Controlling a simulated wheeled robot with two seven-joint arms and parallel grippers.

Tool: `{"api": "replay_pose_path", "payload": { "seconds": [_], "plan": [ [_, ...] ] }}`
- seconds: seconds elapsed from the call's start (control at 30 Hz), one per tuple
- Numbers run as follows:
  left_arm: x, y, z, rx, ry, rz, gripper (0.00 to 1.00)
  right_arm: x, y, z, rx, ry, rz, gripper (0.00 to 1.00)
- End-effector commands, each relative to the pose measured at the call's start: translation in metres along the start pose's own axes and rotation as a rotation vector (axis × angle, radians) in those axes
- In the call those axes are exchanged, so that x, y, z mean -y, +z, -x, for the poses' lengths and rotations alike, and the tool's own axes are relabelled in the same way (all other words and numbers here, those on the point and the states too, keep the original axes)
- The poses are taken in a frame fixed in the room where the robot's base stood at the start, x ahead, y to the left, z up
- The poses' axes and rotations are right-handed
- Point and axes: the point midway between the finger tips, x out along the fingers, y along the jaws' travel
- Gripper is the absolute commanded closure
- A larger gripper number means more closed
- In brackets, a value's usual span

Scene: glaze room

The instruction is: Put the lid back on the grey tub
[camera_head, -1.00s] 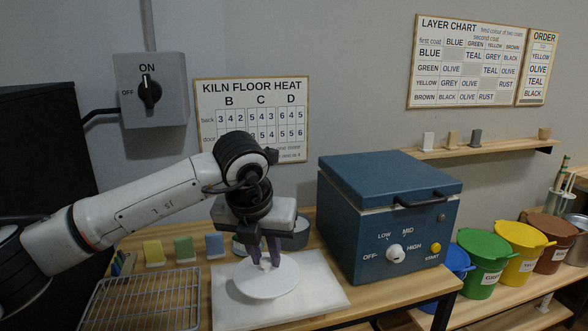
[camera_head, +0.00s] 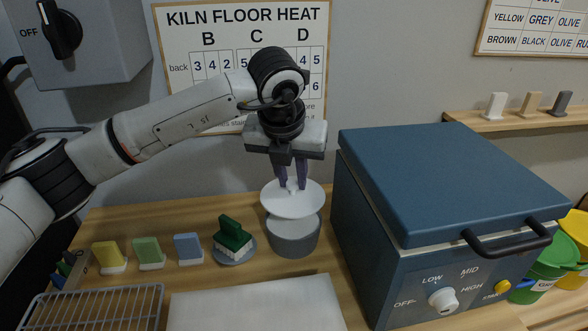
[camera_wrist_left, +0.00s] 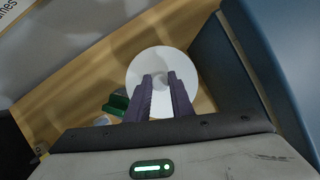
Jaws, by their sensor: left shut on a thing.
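The white round lid (camera_head: 292,203) is held by its knob in my left gripper (camera_head: 292,187), which is shut on it. The lid is over the grey tub (camera_head: 294,238) and hides most of its top. I cannot tell whether the lid touches the rim. The lid looks roughly level. In the left wrist view, the lid (camera_wrist_left: 160,72) lies beyond the purple fingertips (camera_wrist_left: 160,80) of my left gripper and hides the tub. My right gripper is not in view.
A blue kiln box (camera_head: 440,200) stands close to the right of the tub. A green brush (camera_head: 234,236) on a small grey dish is to its left. Several coloured tiles (camera_head: 150,253) stand further left. A white board (camera_head: 255,306) and a wire rack (camera_head: 95,308) lie in front.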

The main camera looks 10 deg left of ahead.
Motion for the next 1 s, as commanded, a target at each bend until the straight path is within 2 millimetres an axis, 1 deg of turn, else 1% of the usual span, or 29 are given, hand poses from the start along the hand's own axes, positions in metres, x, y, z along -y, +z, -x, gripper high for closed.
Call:
{"api": "replay_pose_path", "payload": {
  "seconds": [0.1, 0.33, 0.4, 0.5, 0.63, 1.0],
  "plan": [
    [0.000, -0.005, -0.011, -0.001, 0.001, 0.000, 1.00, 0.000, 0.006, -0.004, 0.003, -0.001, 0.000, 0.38],
    [0.000, -0.013, -0.032, -0.001, 0.000, -0.001, 1.00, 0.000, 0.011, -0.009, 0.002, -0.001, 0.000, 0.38],
    [0.000, -0.017, -0.041, 0.000, 0.000, 0.000, 1.00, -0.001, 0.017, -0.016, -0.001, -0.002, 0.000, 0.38],
    [0.000, -0.019, -0.047, 0.001, 0.000, 0.000, 1.00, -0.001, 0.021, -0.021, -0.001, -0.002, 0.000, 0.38],
    [0.000, -0.021, -0.051, 0.001, 0.000, 0.000, 1.00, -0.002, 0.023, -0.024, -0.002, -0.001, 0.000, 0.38],
    [0.000, -0.021, -0.051, 0.001, 0.000, 0.000, 1.00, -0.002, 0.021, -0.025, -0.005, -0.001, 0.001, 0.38]
  ]
}}
